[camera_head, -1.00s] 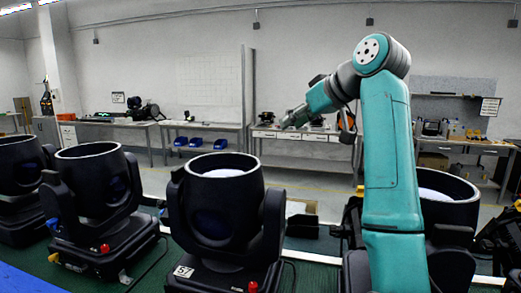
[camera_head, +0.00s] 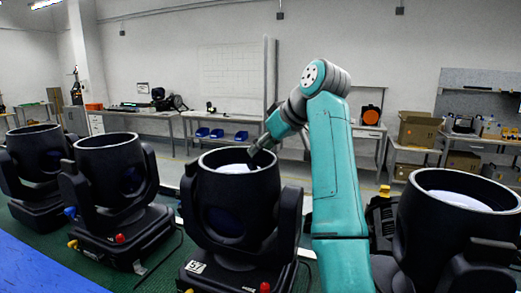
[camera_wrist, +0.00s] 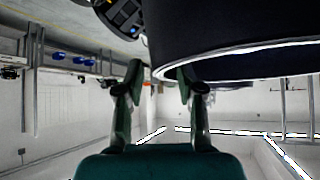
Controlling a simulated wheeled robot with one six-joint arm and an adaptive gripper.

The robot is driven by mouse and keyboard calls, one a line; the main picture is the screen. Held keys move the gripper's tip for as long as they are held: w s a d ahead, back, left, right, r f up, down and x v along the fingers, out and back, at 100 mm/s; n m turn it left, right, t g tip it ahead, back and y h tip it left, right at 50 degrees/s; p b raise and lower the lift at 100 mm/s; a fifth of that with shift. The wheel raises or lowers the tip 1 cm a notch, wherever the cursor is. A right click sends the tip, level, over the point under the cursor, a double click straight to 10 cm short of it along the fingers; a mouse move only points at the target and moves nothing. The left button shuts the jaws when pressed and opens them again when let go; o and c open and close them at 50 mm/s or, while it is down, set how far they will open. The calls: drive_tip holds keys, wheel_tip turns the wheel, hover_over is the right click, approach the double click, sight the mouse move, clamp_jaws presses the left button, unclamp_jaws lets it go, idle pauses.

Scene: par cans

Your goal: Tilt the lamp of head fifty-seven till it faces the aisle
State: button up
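The black lamp head (camera_head: 235,205) with a white plate (camera_head: 196,267), which seems to read 57, stands upright in its yoke in the middle of the head view. Its open round top faces up, with a pale lens inside. My gripper (camera_head: 257,157) is at the far right part of its rim, pointing down and left. In the wrist view the gripper (camera_wrist: 160,72) has its two fingers apart, with nothing clamped between them. The lamp's dark barrel and bright rim (camera_wrist: 240,58) fill the upper right, close to the right finger. I cannot tell whether they touch.
Similar heads stand to the left (camera_head: 112,175) and further left (camera_head: 35,155), and one to the right (camera_head: 455,215). A red knob (camera_head: 265,287) sits on the middle base. Benches with blue bins (camera_head: 217,133) line the back wall, beyond a clear floor.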

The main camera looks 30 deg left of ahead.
drive_tip(key=shift+w+a+f, duration=0.1)
drive_tip(key=shift+a+f, duration=0.25)
drive_tip(key=shift+f, duration=0.05)
clamp_jaws()
drive_tip(key=shift+r, duration=0.1)
